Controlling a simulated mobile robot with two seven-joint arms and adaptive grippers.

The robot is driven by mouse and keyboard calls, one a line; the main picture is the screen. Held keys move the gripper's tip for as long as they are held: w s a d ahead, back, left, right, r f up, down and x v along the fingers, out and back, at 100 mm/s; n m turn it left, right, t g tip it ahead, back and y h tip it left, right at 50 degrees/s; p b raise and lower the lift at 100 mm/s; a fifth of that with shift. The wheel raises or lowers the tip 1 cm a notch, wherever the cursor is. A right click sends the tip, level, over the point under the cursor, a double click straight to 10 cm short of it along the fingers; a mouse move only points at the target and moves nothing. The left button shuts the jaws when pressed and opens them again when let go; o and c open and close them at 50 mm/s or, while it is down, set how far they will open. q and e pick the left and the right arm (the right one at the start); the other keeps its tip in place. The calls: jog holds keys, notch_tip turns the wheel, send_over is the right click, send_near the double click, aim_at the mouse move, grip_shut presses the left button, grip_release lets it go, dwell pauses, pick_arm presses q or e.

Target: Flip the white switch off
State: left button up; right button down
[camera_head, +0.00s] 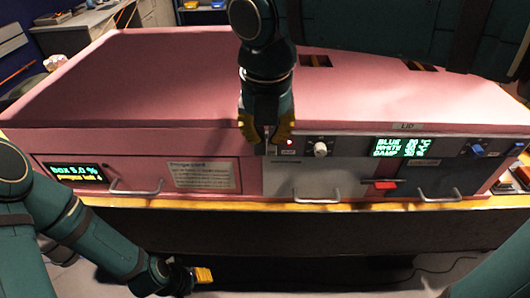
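A pink foam enclosure (160,85) fills the middle of the view, with a grey control panel (350,146) along its front. A white knob-like control (320,149) sits on this panel, and I cannot tell whether it is the white switch or how it is set. My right gripper (264,136) points down at the panel's left end, left of the white control and apart from it. Its yellow fingers are spread, and they hide the panel behind them. My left gripper (196,275) is low, in front of the enclosure, and its fingers are not clear.
A small red light (290,142) glows beside my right gripper. A green-text display (402,147) and a blue control (478,150) are further right. Below are drawer handles (318,200), a red latch (380,184) and another display (76,173). The yellow front edge (240,204) runs beneath.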

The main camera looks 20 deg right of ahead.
aim_at(266, 156)
jog(key=shift+w+d+f+b, duration=0.2)
jog(key=shift+w+f+b, duration=0.45)
jog(key=shift+f, duration=1.1)
jog(key=shift+w+d+f+b, duration=0.3)
jog(key=shift+w+f, duration=0.65)
jog(key=shift+f, duration=0.85)
jog(key=shift+w+d+f+b, duration=0.15)
jog(key=shift+w+f+b, duration=0.5)
jog(key=shift+f, duration=1.1)
jog(key=shift+w, duration=0.15)
